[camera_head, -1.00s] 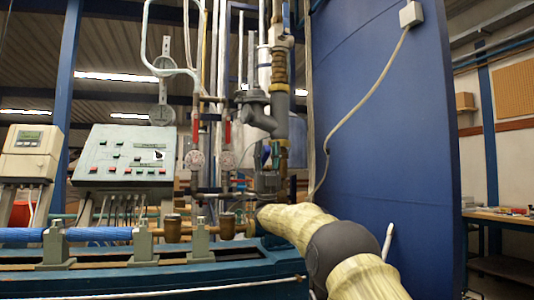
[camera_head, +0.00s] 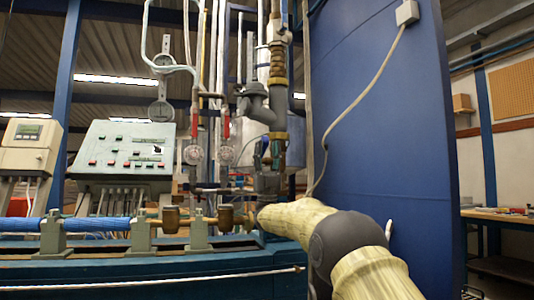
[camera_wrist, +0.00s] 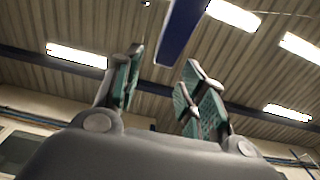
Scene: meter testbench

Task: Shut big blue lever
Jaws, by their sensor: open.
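A blue lever (camera_head: 284,12) stands upright at the top of the vertical pipe, cut off by the top edge of the head view.
Pipes with two red handles (camera_head: 226,127) and round gauges (camera_head: 194,155) stand left of my gripper. A control panel (camera_head: 122,155) and the bench (camera_head: 130,270) lie to the left.

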